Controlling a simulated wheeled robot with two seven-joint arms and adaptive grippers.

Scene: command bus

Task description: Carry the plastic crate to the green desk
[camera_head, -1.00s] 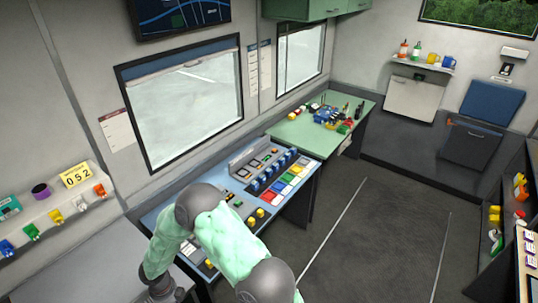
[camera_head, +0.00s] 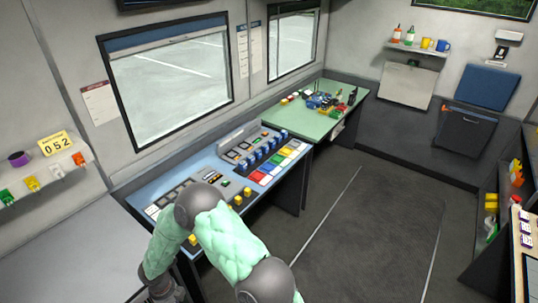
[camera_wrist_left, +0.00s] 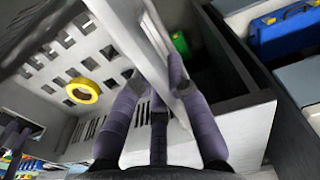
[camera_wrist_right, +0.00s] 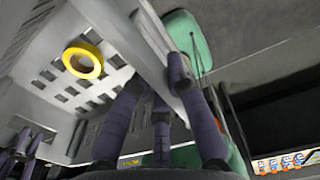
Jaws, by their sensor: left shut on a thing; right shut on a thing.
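The plastic crate is pale grey with slotted walls; it shows in the left wrist view (camera_wrist_left: 112,36) and the right wrist view (camera_wrist_right: 118,40). A yellow ring (camera_wrist_left: 82,90), like a roll of tape, lies inside it. My left gripper (camera_wrist_left: 155,82) is shut on one crate wall. My right gripper (camera_wrist_right: 157,82) is shut on another crate wall, apparently the opposite one.
A blue control console (camera_head: 165,185) stands along the window wall, between my arm and the green desk. Open floor (camera_head: 365,215) lies to its right. A shelf (camera_head: 45,190) is on the left wall. A rack and screen stand at the right edge.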

